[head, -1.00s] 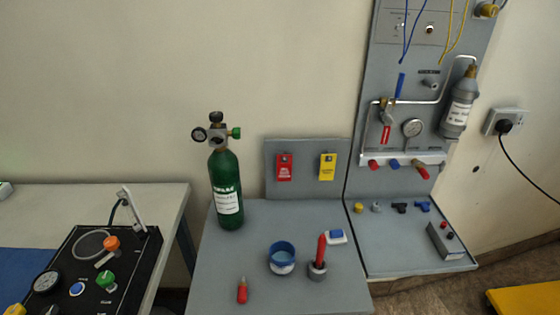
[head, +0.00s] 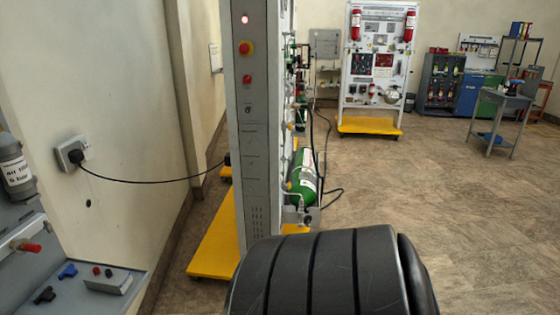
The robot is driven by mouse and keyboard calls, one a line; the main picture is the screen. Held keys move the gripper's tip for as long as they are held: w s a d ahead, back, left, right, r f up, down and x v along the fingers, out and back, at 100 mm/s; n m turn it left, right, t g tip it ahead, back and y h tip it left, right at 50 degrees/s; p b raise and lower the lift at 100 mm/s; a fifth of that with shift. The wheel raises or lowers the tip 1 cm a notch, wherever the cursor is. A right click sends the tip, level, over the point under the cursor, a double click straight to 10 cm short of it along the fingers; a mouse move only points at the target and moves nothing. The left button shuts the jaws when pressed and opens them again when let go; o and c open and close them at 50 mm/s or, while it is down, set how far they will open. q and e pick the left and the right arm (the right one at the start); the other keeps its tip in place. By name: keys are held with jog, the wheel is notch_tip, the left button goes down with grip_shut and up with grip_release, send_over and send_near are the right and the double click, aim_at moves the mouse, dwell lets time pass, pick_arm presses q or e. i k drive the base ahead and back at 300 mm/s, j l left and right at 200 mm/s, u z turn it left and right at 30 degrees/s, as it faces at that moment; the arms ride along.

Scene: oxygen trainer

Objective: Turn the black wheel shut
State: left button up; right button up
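I cannot make out a black wheel in the head view. A green cylinder (head: 303,172) lies on its side low on the far side of the tall grey cabinet (head: 255,130); its fittings are too small to tell. Neither of my grippers is in view. A ribbed black part, seemingly of my own arm, fills the bottom middle and hides the floor there.
A black cable runs from the wall socket (head: 72,153) to the cabinet. The cabinet has a yellow base (head: 215,240). A grey bench (head: 60,290) is at the left. A white panel (head: 378,60) and a small grey table (head: 502,100) stand farther back. Floor at right is clear.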

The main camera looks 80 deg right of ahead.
aim_at(307, 219)
jog(key=z, duration=2.15)
jog(key=i+l+z, duration=0.1)
jog(key=i+l, duration=0.3)
jog(key=l, duration=0.2)
jog(key=i+l, duration=0.4)
jog(key=l, duration=0.15)
jog(key=z, duration=0.05)
